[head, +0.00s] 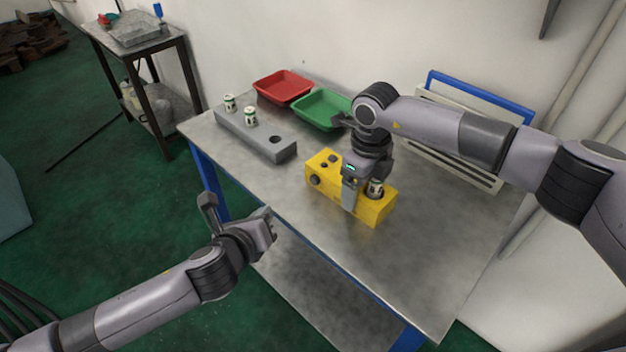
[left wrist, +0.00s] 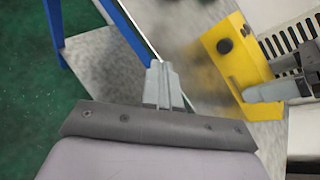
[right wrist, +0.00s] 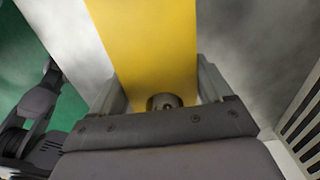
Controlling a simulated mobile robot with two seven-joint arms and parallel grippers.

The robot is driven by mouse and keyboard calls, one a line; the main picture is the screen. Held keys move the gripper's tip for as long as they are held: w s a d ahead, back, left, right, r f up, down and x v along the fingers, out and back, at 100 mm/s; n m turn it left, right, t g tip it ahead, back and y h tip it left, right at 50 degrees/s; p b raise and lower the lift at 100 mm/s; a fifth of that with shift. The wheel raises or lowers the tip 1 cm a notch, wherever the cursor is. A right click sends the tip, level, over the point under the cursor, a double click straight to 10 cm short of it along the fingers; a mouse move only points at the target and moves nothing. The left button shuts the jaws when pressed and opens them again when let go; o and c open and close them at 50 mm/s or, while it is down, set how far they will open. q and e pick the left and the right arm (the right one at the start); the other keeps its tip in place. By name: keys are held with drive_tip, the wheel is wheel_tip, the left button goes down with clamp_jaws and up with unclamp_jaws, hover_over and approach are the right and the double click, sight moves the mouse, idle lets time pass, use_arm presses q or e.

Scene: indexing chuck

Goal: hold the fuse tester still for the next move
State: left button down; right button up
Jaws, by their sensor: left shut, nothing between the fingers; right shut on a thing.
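The fuse tester (head: 375,212) is a yellow box on the table, with dark knobs and holes at its left end and a green-and-white fuse (head: 375,187) at its right part. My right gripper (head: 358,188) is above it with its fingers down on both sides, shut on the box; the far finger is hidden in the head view. The right wrist view shows the tester (right wrist: 145,45) between both fingers. My left gripper (head: 268,228) is shut and empty, off the table's front edge, apart from the tester. The tester (left wrist: 235,70) also shows in the left wrist view.
A grey rack (head: 240,133) on the table holds two fuses (head: 230,103) and has one empty hole. A red tray (head: 284,87) and a green tray (head: 320,109) are behind. A blue-and-white panel (head: 465,150) leans at the wall. The table's front right (head: 400,270) is clear.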

sight(301, 206)
use_arm(q)
drive_tip(key=m, duration=0.1)
drive_tip(key=s+r+m+y, duration=0.1)
drive_tip(key=m, duration=0.1)
drive_tip(key=shift+d, duration=0.4)
drive_tip(key=m, duration=0.1)
drive_tip(key=s+r+m+y, duration=0.1)
drive_tip(key=m, duration=0.1)
drive_tip(key=shift+d, duration=0.2)
drive_tip(key=shift+w+d, duration=1.45)
drive_tip(key=shift+d, duration=0.25)
drive_tip(key=shift+w+d, duration=1.4)
drive_tip(key=shift+d, duration=0.25)
drive_tip(key=shift+w+d, duration=0.1)
drive_tip(key=shift+w+d, duration=0.2)
drive_tip(key=shift+w+d, duration=0.4)
drive_tip(key=shift+d, duration=0.05)
drive_tip(key=shift+s+r, duration=0.1)
idle(0.4)
drive_tip(key=shift+s+a, duration=0.6)
drive_tip(key=shift+a, duration=0.15)
